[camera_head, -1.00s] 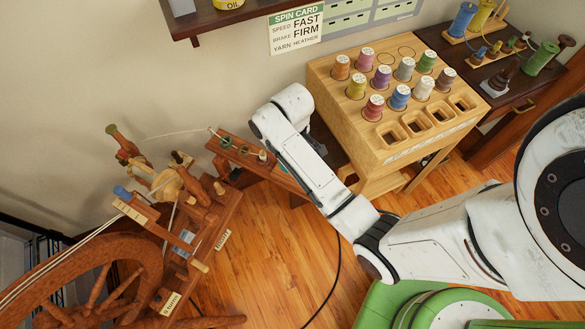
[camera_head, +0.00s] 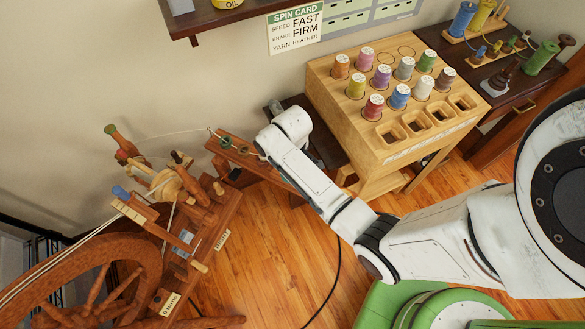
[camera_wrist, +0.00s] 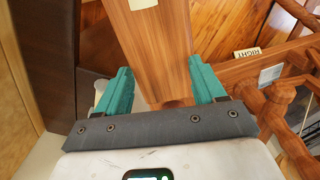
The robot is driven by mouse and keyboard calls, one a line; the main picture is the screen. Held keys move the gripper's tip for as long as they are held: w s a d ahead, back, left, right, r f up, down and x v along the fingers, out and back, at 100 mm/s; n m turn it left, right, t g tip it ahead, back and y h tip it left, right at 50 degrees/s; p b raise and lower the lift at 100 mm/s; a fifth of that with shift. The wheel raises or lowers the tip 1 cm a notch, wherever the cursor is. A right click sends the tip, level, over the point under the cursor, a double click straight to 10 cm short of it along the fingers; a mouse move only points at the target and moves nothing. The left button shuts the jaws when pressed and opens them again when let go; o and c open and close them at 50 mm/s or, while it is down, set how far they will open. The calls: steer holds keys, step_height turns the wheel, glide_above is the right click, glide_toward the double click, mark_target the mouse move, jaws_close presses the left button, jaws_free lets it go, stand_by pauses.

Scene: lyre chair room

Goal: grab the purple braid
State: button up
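I cannot make out a purple braid as such in either view. The purple thing I see is a purple-wound spool (camera_head: 382,77), upright among other spools in the light wooden rack (camera_head: 350,105) in the head view. My gripper shows in the wrist view (camera_wrist: 160,82) with its two teal fingers wide apart and nothing held. A brown wooden board lies beyond and between the fingers. In the head view my arm reaches left of the rack, and the gripper's fingers are hidden there.
A wooden spinning wheel (camera_head: 150,250) stands at the left. A narrow wooden board (camera_head: 236,148) lies beside my wrist. A dark table (camera_head: 500,88) with spools is at the upper right. A dark wall shelf (camera_head: 225,20) hangs above. Floor shows between wheel and rack.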

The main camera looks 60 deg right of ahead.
steer(key=c, duration=1)
steer(key=shift+r, duration=0.1)
